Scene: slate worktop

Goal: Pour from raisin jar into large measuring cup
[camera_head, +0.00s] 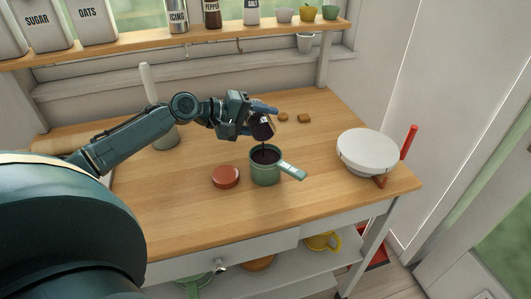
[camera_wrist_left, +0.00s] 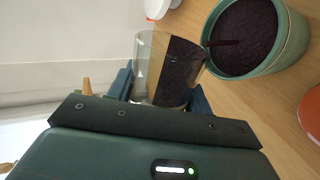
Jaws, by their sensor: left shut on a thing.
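The raisin jar (camera_head: 262,128) is glass with dark contents and is tilted over the large measuring cup. My left gripper (camera_head: 255,112) is shut on the jar. In the left wrist view the jar (camera_wrist_left: 175,75) lies between the fingers, and a dark stream runs from its mouth into the cup. My right gripper is not in view.
A white bowl (camera_head: 367,152) with a red-handled item (camera_head: 408,142) stands at the right. Small brown pieces (camera_head: 304,118) lie behind the jar. The front worktop (camera_head: 320,210) is clear.

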